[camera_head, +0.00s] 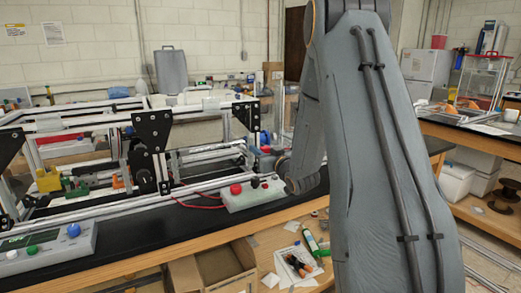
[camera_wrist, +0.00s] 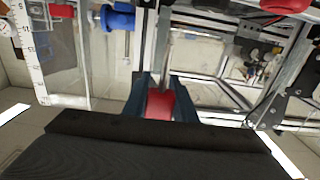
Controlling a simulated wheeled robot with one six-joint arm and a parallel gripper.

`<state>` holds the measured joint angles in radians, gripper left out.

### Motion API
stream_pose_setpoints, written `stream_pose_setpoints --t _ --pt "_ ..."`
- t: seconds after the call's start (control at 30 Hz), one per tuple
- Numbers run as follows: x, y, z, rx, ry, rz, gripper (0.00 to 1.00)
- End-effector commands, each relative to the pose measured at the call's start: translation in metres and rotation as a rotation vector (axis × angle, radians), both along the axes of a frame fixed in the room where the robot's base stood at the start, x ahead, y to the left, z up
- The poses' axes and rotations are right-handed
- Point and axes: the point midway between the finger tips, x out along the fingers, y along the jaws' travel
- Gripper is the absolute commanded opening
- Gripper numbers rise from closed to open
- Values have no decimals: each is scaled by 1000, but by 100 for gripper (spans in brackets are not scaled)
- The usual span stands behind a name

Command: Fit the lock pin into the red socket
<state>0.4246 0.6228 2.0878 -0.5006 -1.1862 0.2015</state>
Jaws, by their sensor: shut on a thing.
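My gripper (camera_wrist: 161,100) shows in the wrist view with its two dark fingers closed around a red piece, which looks like the head of the lock pin (camera_wrist: 160,105). A grey shaft-like shape rises beyond the red piece, but I cannot tell whether it belongs to the pin. In the head view my own arm hides the gripper and the pin. A red part (camera_wrist: 287,4) is cut off at the top right of the wrist view. I cannot tell whether it is the red socket. No clear socket opening shows in either view.
The aluminium extrusion frame (camera_head: 95,125) with black brackets stands on the black bench. A control box with a red button (camera_head: 236,189) and a red cable sits at its right end. A blue part (camera_wrist: 118,19) shows at the upper left in the wrist view. An open cardboard box (camera_head: 215,268) is below.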

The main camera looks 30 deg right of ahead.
Motion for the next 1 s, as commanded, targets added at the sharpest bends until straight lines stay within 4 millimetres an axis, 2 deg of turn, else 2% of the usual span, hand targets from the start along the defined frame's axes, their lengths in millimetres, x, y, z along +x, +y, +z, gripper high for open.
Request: stream_pose_setpoints --t 0.5,0.7,1.0 --pt "0 -3 -44 0 0 -4 2" --pt "0 -3 -52 -1 -1 -4 2" --pt "-1 -3 -51 0 -1 -4 2"
